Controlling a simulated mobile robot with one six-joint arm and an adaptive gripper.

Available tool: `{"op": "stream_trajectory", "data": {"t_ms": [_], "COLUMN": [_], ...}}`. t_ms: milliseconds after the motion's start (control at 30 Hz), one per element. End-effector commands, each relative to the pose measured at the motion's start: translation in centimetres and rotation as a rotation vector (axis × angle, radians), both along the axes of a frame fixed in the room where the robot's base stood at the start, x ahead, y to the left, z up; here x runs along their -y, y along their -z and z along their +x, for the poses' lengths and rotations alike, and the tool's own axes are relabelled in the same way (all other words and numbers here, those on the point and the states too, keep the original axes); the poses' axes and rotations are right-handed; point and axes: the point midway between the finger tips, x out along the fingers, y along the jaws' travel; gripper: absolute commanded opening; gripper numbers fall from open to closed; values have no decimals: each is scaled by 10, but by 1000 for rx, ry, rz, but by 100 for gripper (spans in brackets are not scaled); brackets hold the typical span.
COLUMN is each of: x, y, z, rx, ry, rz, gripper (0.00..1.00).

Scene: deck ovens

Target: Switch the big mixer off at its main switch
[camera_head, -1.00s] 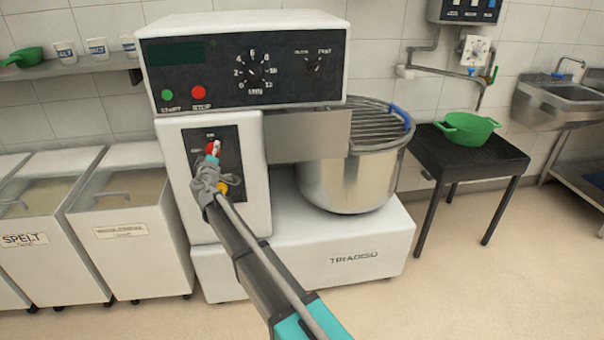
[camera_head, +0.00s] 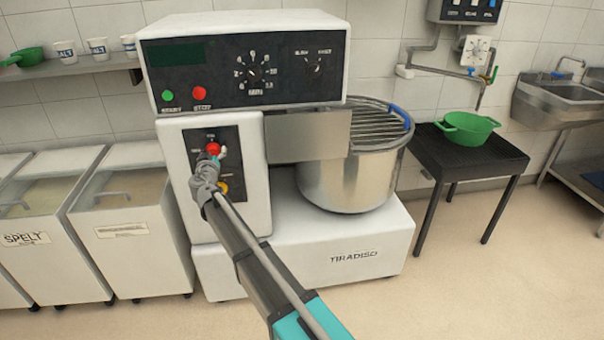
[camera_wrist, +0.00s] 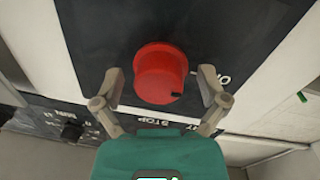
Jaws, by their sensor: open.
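The big mixer (camera_head: 306,248) is a white machine with a steel bowl. Its red round switch (camera_head: 213,148) sits on a black plate on the front of the column. In the wrist view the red knob (camera_wrist: 160,73) is large, with a small dark mark near its lower right edge and partly hidden lettering around it. My gripper (camera_wrist: 163,78) is open, with one finger on each side of the knob; visible gaps separate them in this view. In the head view my gripper (camera_head: 212,157) is at the switch, and my wrist covers part of the plate.
Above are a green start button (camera_head: 167,96), a red stop button (camera_head: 199,92) and dials. A yellow button (camera_head: 223,187) is just below my gripper. Flour bins (camera_head: 125,230) stand left; a black table (camera_head: 470,158) with a green pot (camera_head: 466,127) stands right.

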Motion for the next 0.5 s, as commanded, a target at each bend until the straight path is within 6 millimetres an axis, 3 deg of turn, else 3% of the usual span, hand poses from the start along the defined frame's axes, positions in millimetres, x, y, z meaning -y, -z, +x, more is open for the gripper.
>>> {"op": "stream_trajectory", "data": {"t_ms": [133,500], "x": [0,11], "y": [-1,0], "z": [0,-56], "rx": [-24,-23], "ry": [0,-1], "rz": [107,101], "gripper": [93,93]}}
